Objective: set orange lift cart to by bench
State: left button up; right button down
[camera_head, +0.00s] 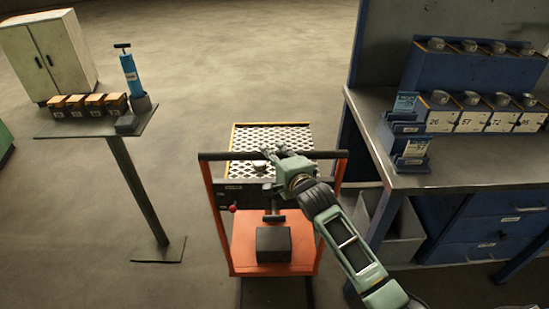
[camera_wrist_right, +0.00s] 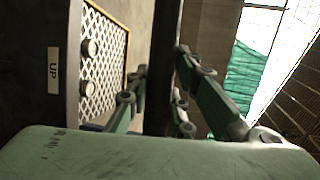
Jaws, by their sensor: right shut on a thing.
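The orange lift cart (camera_head: 222,217) stands upright on the floor in the middle, with an orange frame, a black handle bar and a yellow-edged mesh platform (camera_head: 271,133) on its far side. My right gripper (camera_head: 276,158) is at the handle bar. In the right wrist view its fingers (camera_wrist_right: 157,95) are shut around the dark bar (camera_wrist_right: 161,70). Small round things (camera_wrist_right: 88,67) lie on the mesh. The bench (camera_head: 460,179) is a blue workbench with a grey top, just right of the cart. My left gripper is out of view.
A small pedestal table (camera_head: 75,128) at left holds a blue pump bottle (camera_head: 130,75) and several small bins. A grey open bin (camera_head: 395,233) sits under the bench near the cart. A pale cabinet (camera_head: 50,52) stands far left. Floor behind the cart is clear.

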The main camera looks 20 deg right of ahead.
jog(key=shift+w+d, duration=0.15)
jog(key=shift+d, duration=0.05)
jog(key=c, duration=2)
grip_release()
jog(key=shift+r, duration=0.1)
jog(key=o, duration=0.5)
jog(key=shift+w, duration=0.2)
jog(key=shift+c, duration=0.2)
jog(key=shift+s, duration=0.1)
jog(key=v, duration=1.2)
jog(key=shift+a, duration=0.1)
